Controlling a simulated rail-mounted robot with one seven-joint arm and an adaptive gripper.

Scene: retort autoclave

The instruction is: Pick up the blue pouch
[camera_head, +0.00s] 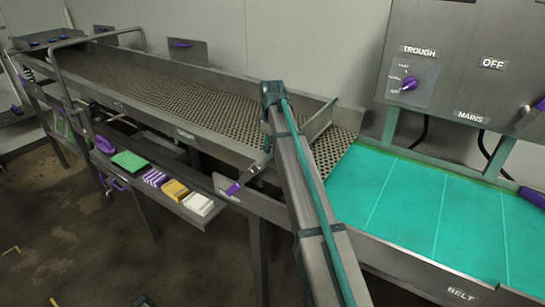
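I do not see a blue pouch in the head camera view. I cannot make out my gripper in this view either. A small dark shape (144,300) is cut off by the bottom edge, and I cannot tell what it is.
A perforated metal trough (200,100) runs from the back left to a bare teal belt (430,210) at right. A grey beam with a teal line (305,190) crosses in front. A low shelf (185,213) holds green, purple, yellow and white items. A control panel (460,60) stands behind the belt.

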